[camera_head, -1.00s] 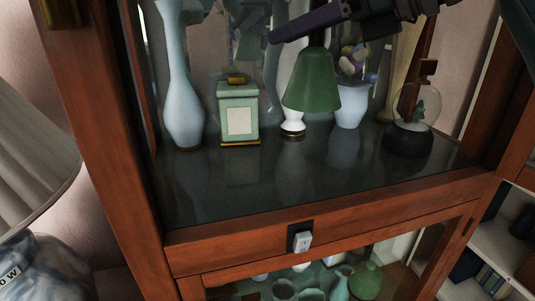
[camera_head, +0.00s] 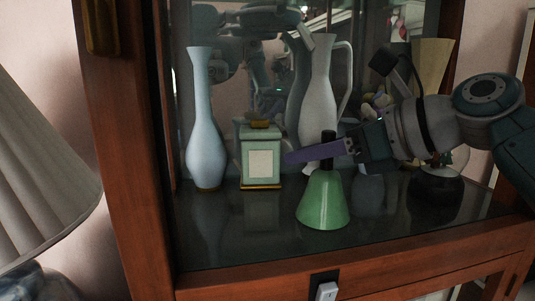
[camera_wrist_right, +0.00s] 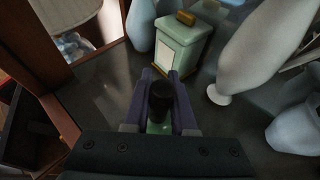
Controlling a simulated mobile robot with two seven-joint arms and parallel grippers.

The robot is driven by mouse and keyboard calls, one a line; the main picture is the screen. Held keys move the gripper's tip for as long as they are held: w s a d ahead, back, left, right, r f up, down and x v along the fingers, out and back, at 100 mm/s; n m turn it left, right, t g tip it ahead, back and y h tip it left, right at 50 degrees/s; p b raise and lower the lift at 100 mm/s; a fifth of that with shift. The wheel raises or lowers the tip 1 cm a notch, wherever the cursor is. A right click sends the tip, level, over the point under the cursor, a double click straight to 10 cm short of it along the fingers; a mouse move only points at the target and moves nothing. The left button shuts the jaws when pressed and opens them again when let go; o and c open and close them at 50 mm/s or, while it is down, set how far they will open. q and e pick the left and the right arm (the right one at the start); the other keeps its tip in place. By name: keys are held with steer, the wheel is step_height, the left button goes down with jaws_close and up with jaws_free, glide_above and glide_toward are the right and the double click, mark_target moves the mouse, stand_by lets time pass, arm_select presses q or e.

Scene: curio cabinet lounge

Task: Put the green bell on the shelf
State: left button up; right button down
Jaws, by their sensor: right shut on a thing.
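The green bell (camera_head: 323,203) with a black handle is upright at the front middle of the dark cabinet shelf (camera_head: 230,236). Its base looks to be on or very close to the shelf surface. My right gripper (camera_head: 322,152) reaches in from the right and is shut on the bell's black handle. In the right wrist view the handle (camera_wrist_right: 161,100) is between the two purple fingers, and a bit of green shows below it. My left gripper is not in view.
Behind the bell stand a pale blue vase (camera_head: 206,150), a mint green clock-like box (camera_head: 261,160) and a white pitcher (camera_head: 322,95). A glass globe on a dark base (camera_head: 434,187) is at the right. Bare shelf lies front left.

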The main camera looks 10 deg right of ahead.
steer(key=c, duration=0.7)
jaws_free()
steer(key=shift+f, duration=0.15)
steer(key=shift+c, duration=0.2)
steer(key=p+v, duration=0.2)
steer(key=v, duration=1)
